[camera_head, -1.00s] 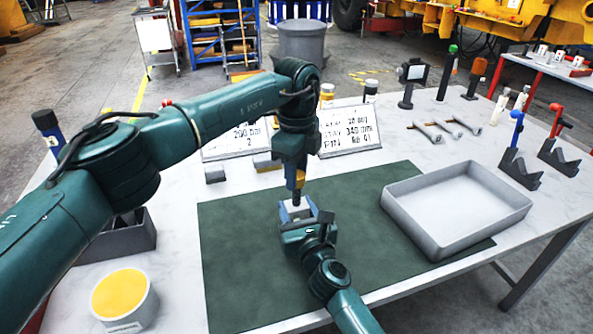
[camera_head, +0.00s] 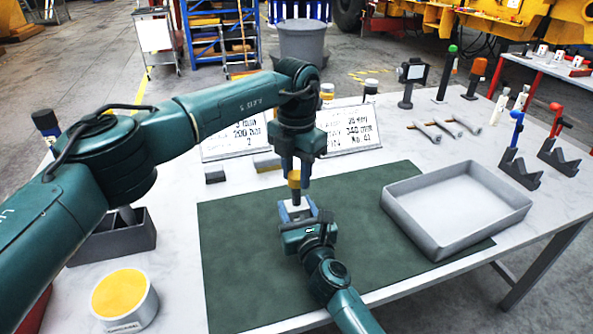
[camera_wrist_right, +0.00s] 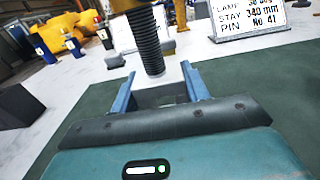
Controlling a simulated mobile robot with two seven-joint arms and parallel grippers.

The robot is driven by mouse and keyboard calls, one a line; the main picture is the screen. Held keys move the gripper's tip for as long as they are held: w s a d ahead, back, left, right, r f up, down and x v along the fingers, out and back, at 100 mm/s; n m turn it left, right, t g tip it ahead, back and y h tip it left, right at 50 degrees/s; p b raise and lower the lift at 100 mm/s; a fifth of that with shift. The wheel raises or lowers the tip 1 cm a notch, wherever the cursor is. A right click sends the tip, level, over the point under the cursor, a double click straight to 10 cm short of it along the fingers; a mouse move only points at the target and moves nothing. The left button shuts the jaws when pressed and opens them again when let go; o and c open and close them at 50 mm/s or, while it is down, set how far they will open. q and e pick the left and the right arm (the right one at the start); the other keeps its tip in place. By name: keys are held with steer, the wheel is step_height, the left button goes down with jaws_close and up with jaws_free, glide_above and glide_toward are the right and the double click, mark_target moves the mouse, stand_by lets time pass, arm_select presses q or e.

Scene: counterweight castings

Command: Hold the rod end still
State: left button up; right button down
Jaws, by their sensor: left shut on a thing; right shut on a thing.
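My right gripper (camera_head: 297,207) is over the green mat, its blue fingers shut on a pale grey piece (camera_wrist_right: 165,75) that looks to be the rod end. A dark threaded rod (camera_wrist_right: 147,42) stands nearly upright above this piece in the right wrist view and meets it. Whether it is seated inside cannot be told. My left gripper (camera_head: 295,168) points down from above and is shut on a yellow part (camera_head: 294,181) at the rod's top. The yellow part (camera_wrist_right: 140,17) also shows at the top of the right wrist view. The fingers partly hide both held pieces.
Two printed cards (camera_head: 348,129) stand behind. A tub with a yellow top (camera_head: 122,296) and a dark bin (camera_head: 140,238) are at the left. Several rods (camera_head: 440,130) lie at the back right.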

arm_select(q)
steer(key=m, duration=0.4)
steer(key=shift+m, duration=0.3)
steer(key=m, duration=1)
steer(key=shift+m, duration=0.3)
steer(key=o, duration=1.2)
step_height(320, 180, up, 12)
